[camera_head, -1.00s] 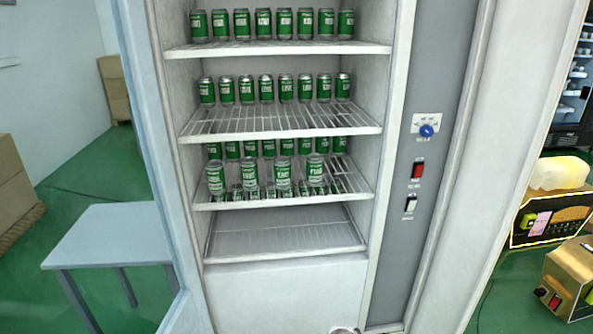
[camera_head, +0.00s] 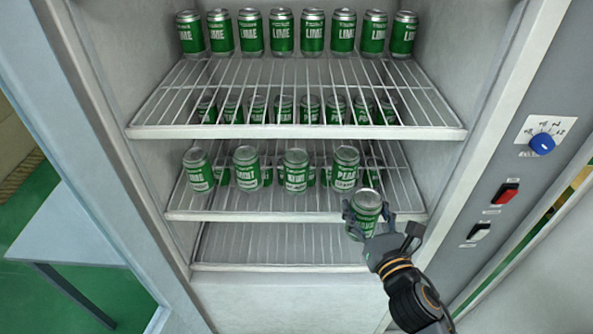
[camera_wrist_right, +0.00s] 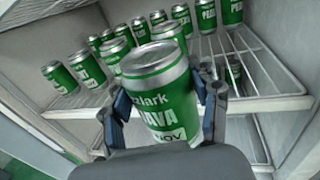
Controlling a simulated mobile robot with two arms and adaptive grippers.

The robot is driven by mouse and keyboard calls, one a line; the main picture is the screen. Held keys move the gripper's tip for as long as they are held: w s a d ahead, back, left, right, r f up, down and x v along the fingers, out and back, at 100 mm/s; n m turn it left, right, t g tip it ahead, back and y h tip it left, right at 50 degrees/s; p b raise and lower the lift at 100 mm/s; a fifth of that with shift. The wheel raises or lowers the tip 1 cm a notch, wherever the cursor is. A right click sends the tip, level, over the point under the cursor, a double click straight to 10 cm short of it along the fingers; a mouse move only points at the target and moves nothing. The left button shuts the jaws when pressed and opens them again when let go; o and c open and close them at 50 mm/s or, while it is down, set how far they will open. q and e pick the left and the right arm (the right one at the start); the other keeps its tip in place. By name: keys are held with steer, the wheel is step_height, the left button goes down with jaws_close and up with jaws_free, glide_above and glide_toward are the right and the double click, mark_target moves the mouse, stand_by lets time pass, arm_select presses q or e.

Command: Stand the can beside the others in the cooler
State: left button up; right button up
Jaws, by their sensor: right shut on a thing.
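My right gripper (camera_head: 368,222) is shut on a green can with a silver top (camera_head: 365,212), held upright in front of the cooler near the lower-middle shelf's right front. The held can (camera_wrist_right: 160,90) fills the middle of the right wrist view, with a finger on each side. In the head view a front row of cans stands on the lower-middle shelf (camera_head: 300,216): one at the left (camera_head: 198,170), one labelled MINT (camera_head: 247,167), another (camera_head: 296,170) and one at the right (camera_head: 345,168). More cans stand behind them, partly hidden. My left gripper is not in view.
A wire shelf with its front edge (camera_head: 295,132) lies above, with cans at its back. The bottom shelf (camera_head: 280,245) looks empty. The right-hand panel has a blue knob (camera_head: 542,144) and a red switch (camera_head: 506,193). A pale table (camera_head: 65,230) stands at the left.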

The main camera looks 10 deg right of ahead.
steer(key=w+d+r+m+h+p, duration=0.1)
steer(key=w+d+r+m+h, duration=0.15)
steer(key=w+d+r, duration=0.85)
steer(key=shift+n, duration=0.35)
steer(key=f, duration=0.3)
steer(key=d+f, duration=0.1)
steer(key=f, duration=0.7)
steer(key=shift+s+d+f, duration=0.15)
steer(key=shift+s, duration=0.1)
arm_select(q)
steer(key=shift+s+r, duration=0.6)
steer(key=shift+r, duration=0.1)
arm_select(e)
steer(key=shift+f, duration=0.3)
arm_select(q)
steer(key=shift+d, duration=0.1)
arm_select(e)
steer(key=shift+f, duration=0.1)
steer(key=o, duration=1.5)
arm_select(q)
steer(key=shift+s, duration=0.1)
